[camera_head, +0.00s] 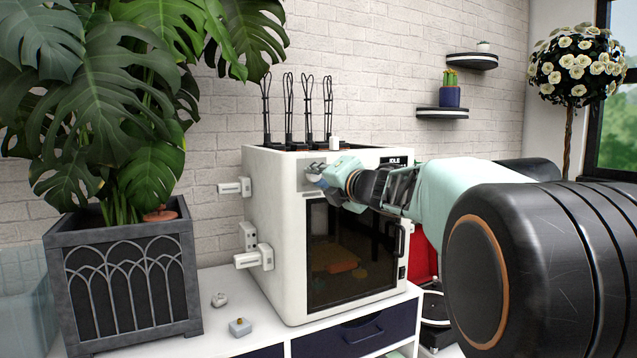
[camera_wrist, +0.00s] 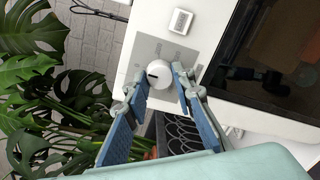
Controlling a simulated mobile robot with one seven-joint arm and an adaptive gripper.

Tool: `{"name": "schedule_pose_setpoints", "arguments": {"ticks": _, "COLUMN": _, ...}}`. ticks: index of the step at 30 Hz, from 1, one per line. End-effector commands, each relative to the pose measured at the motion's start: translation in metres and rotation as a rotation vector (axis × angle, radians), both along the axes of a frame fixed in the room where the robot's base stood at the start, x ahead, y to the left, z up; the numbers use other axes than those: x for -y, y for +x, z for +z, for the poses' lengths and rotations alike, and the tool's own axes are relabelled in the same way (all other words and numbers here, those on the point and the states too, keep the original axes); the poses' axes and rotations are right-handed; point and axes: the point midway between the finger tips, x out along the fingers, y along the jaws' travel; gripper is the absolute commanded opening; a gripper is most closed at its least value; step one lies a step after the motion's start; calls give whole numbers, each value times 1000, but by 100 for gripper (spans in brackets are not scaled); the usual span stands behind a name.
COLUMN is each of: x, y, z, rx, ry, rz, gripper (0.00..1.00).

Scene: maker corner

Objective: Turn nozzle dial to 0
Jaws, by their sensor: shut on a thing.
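The nozzle dial (camera_wrist: 160,72) is a round white knob with a short dark mark toward its left side in the wrist view. It sits on a grey panel (camera_wrist: 146,48) on the white machine's front. My gripper (camera_wrist: 161,84) has its two blue-padded fingers on either side of the dial and is shut on it. In the head view my gripper (camera_head: 324,178) is at the upper left of the machine's front and hides the dial. The panel lettering is too small to read, so I cannot tell which number the mark points at.
The white machine (camera_head: 270,225) has a dark glass door (camera_head: 345,250) below my gripper and a small display (camera_head: 393,160) reading IDLE. White side fittings (camera_head: 255,257) stick out on its left. A large potted plant (camera_head: 130,270) stands farther left. Small parts (camera_head: 240,327) lie on the white counter.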

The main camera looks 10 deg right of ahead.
Motion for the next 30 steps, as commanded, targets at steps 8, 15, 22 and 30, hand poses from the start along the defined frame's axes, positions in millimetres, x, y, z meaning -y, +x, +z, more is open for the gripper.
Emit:
{"name": "schedule_pose_setpoints", "arguments": {"ticks": 8, "x": 0, "y": 0, "z": 0, "rx": 6, "ry": -20, "rz": 0, "gripper": 0}}
{"name": "schedule_pose_setpoints", "arguments": {"ticks": 15, "x": 0, "y": 0, "z": 0, "rx": 6, "ry": -20, "rz": 0, "gripper": 0}}
{"name": "schedule_pose_setpoints", "arguments": {"ticks": 22, "x": 0, "y": 0, "z": 0, "rx": 6, "ry": -19, "rz": 0, "gripper": 41}}
{"name": "schedule_pose_setpoints", "arguments": {"ticks": 30, "x": 1, "y": -2, "z": 0, "rx": 6, "ry": -19, "rz": 0, "gripper": 41}}
